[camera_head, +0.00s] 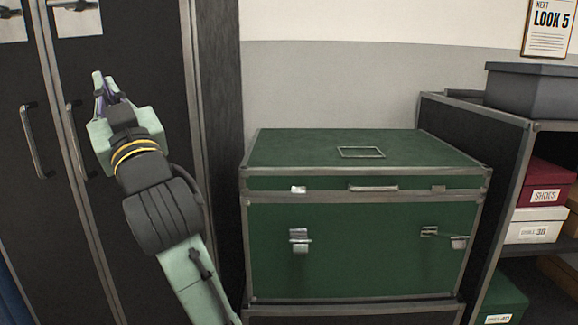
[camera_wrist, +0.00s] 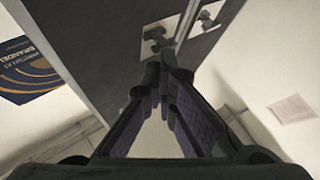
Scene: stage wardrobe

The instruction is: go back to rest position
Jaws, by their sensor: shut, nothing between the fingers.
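My gripper (camera_head: 98,76) is raised at the left of the head view, in front of the dark wardrobe doors. Its fingers point up and are shut with nothing held. In the wrist view the fingertips of my gripper (camera_wrist: 164,62) meet near the middle of the picture. The gripper is apart from the green trunk (camera_head: 350,245), which stands to its right with its lid down.
Dark wardrobe doors (camera_head: 130,245) with metal handles (camera_head: 36,140) stand close behind my arm. A shelf unit (camera_head: 475,125) at the right holds a grey box (camera_head: 535,90) and several shoe boxes. The trunk's top is clear. A poster (camera_wrist: 28,70) shows in the wrist view.

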